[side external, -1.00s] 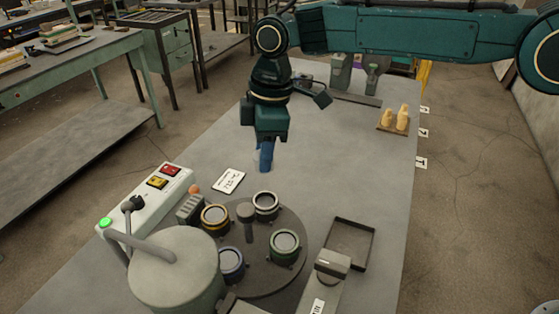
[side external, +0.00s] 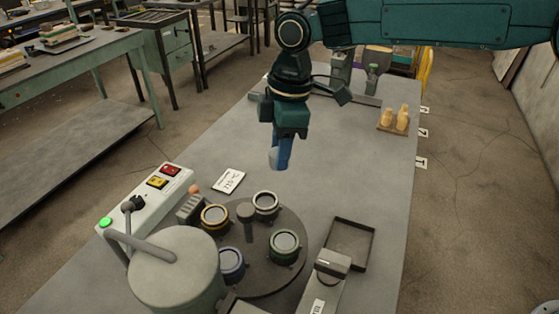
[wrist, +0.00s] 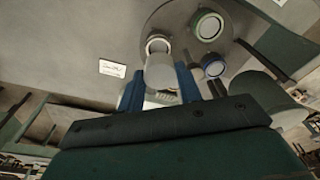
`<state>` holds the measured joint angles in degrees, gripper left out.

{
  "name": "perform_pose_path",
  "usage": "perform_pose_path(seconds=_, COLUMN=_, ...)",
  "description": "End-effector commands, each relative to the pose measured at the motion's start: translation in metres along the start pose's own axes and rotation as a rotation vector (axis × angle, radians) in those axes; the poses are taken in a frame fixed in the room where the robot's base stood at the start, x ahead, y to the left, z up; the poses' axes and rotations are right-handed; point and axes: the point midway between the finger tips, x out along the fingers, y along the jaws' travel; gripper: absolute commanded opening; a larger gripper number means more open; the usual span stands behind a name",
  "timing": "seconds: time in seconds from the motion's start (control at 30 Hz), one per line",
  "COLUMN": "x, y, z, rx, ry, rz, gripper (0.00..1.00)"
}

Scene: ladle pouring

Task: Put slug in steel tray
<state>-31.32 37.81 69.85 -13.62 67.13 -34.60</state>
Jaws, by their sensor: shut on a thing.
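My gripper (side external: 280,158) hangs above the grey table, behind the round turntable. Its blue fingers are shut on a pale grey slug (side external: 274,157), which is mostly hidden by a finger in the side view. In the wrist view the slug (wrist: 160,74) shows as a light grey cylinder between the two blue fingers of my gripper (wrist: 160,80). The steel tray (side external: 372,248) is a dark, shallow, rectangular tray on the table at right, in front of and to the right of my gripper. It looks empty.
A dark turntable (side external: 290,221) carries several ringed cups around a central post (side external: 246,222). A control box (side external: 150,200), a large grey pot (side external: 174,272) and a grey device (side external: 325,283) stand at the front. A white card (side external: 229,180) lies nearby. The table between gripper and tray is clear.

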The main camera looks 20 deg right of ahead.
Motion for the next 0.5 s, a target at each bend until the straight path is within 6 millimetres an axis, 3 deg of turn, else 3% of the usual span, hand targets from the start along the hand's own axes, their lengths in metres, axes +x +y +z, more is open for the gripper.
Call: perform_pose_path(seconds=0.5, x=-0.019, y=-0.036, z=0.089, rx=0.003, ry=0.002, rz=0.000, gripper=0.11)
